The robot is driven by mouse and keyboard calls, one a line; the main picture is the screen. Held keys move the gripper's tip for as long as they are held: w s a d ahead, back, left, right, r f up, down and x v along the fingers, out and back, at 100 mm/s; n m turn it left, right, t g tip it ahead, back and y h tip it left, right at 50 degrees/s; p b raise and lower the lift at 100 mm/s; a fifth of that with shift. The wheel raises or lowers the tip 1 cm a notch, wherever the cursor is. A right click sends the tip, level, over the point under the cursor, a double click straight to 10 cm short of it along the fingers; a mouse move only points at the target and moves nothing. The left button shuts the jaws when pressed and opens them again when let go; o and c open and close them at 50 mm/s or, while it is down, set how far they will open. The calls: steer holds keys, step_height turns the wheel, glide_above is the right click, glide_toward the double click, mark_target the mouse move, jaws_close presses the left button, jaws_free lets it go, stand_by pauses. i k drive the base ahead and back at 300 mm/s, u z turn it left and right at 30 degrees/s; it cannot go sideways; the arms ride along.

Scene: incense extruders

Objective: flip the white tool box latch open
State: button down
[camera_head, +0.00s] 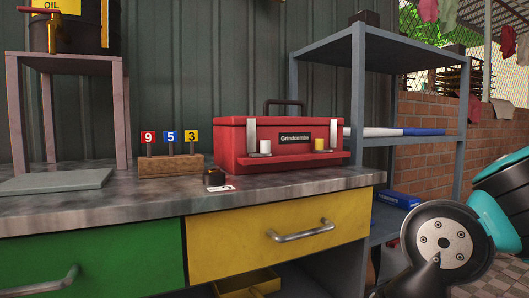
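A red tool box (290,155) labelled "Grindcombe" stands on the worktop with its lid down and a dark handle (284,104) on top. On its front left is a pale upright latch plate (251,136) with a small white cylinder (265,147) beside its lower part. On its front right is a similar pale plate (333,134) with a small yellow cylinder (319,145) beside it. Whether the cylinders are joined to the plates is too small to tell. My arm shows at the lower right, apart from the box; my gripper is not in view.
A yellow drawer (270,237) and green drawer (90,262) are below. A grey shelf unit (357,105) stands at the right.

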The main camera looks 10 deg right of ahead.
mark_target(266, 144)
steer(key=u, duration=0.85)
steer(key=i, duration=0.65)
steer(key=z, duration=0.85)
